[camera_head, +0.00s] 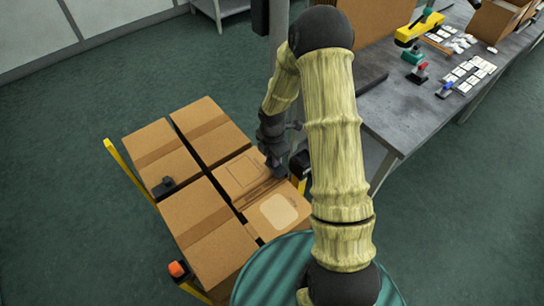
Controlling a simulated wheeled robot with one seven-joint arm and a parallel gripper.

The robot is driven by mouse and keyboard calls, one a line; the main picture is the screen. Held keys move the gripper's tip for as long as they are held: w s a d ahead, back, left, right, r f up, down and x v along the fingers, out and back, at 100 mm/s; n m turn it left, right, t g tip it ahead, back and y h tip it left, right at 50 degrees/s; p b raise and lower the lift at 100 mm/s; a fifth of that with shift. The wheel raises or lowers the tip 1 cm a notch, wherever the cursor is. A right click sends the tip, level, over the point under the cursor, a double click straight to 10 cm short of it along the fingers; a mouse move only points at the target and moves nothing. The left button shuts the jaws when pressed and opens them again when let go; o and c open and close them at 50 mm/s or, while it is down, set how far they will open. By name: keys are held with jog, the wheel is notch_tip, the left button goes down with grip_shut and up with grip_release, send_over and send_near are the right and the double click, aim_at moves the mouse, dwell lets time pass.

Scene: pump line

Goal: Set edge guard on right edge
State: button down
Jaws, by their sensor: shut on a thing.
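My gripper (274,158) reaches down at the right side of a stack of brown cartons (200,214). It is shut on a small dark piece, apparently the edge guard (277,170), just over the right-hand cartons. The jaws and arm hide much of this piece, and I cannot tell whether it touches the carton edge. A similar black piece (165,187) sits at the left edge of the stack, by the gap between two cartons. The right edge of the stack is partly hidden behind my arm.
Yellow bars (128,168) stand along the left of the stack, with an orange-topped part (178,270) at the front left. A grey workbench (400,116) with parts and cards is on the right. A green rounded surface (262,283) is in front. Floor at left is clear.

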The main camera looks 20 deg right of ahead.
jog(key=shift+f, duration=0.5)
jog(key=shift+s+f+b, duration=0.2)
jog(key=shift+b, duration=0.1)
jog(key=c, duration=1.3)
grip_release()
jog(key=shift+d, duration=0.1)
jog(key=shift+o, duration=0.6)
jog(key=shift+r, duration=0.1)
jog(key=shift+w+r, duration=0.1)
jog(key=shift+w, duration=0.05)
